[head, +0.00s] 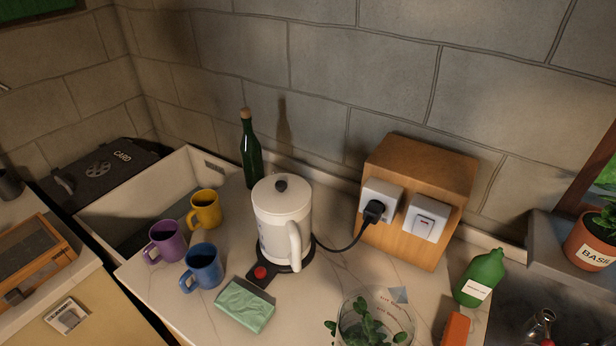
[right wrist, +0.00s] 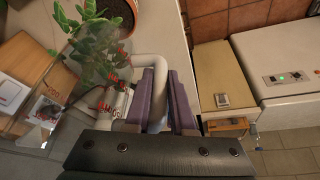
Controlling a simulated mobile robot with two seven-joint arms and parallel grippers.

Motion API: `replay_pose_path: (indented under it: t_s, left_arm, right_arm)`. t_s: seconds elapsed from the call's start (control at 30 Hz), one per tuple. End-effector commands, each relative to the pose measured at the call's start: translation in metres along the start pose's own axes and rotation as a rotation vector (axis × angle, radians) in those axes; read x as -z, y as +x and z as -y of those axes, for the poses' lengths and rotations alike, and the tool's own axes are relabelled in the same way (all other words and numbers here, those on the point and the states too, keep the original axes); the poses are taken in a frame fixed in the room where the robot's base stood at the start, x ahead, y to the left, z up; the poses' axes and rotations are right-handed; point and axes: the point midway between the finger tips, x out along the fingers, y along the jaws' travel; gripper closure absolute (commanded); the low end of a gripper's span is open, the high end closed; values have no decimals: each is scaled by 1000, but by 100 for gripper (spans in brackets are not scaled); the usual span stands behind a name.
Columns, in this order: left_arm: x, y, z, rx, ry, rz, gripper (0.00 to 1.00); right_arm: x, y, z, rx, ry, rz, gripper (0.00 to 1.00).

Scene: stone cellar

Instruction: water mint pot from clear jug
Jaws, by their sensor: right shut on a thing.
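The clear jug (head: 402,308) is at the bottom of the head view, cut off by the frame edge. It has red markings. Green mint leaves (head: 366,326) show at the jug, overlapping it; I cannot tell its water level. In the right wrist view my right gripper (right wrist: 160,98) is shut on the jug's pale handle (right wrist: 150,62). The see-through jug body (right wrist: 105,72) is left of the handle. A leafy plant (right wrist: 88,28) and a terracotta pot (right wrist: 128,12) show beyond it; no label is readable. My left gripper is not in view.
A wooden socket box (head: 425,170) is behind. A green bottle (head: 482,277) and an orange block (head: 457,329) are right. The basil pot (head: 590,243) is far right.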

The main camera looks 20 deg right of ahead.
Motion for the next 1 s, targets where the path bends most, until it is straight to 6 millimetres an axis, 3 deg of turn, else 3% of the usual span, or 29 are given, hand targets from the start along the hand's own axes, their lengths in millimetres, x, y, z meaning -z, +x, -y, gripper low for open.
replay_pose_path:
  t_s: [0.03, 0.27, 0.5, 1.0]
  left_arm:
    - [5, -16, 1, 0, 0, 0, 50]
    - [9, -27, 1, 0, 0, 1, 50]
    - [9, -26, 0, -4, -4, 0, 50]
    - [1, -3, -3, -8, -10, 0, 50]
  right_arm:
    - [-3, -15, 14, 8, -1, -1, 100]
    - [-16, -24, 40, 25, -5, -12, 100]
    - [-18, -23, 45, 119, 31, 7, 100]
    - [-20, -22, 55, 351, 125, 58, 100]
